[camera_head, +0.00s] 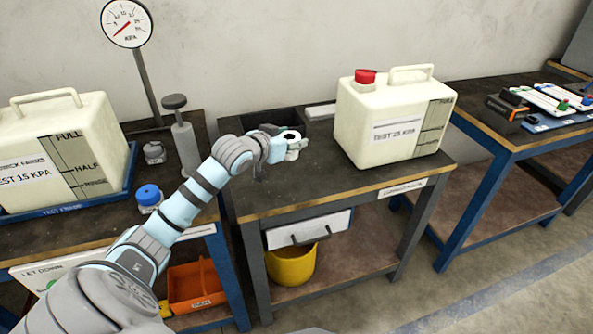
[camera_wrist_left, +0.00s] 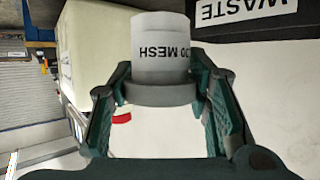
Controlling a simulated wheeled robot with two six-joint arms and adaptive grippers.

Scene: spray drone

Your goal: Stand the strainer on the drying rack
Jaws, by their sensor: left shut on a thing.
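My left gripper (camera_head: 290,146) is over the middle bench, left of the large cream tank. In the left wrist view my left gripper (camera_wrist_left: 162,95) is shut on the strainer (camera_wrist_left: 160,55), a whitish cylinder with a grey collar and the printed word "MESH". The fingers grip it at the collar, one on each side. In the head view the strainer is small and mostly hidden by the gripper. I cannot make out the drying rack for certain; a pale flat strip (camera_head: 320,111) lies behind the gripper. My right gripper is not in view.
The cream tank with a red cap (camera_head: 385,120) stands on the middle bench. The middle bench's front is clear. A "WASTE" label (camera_wrist_left: 240,10) shows in the wrist view.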

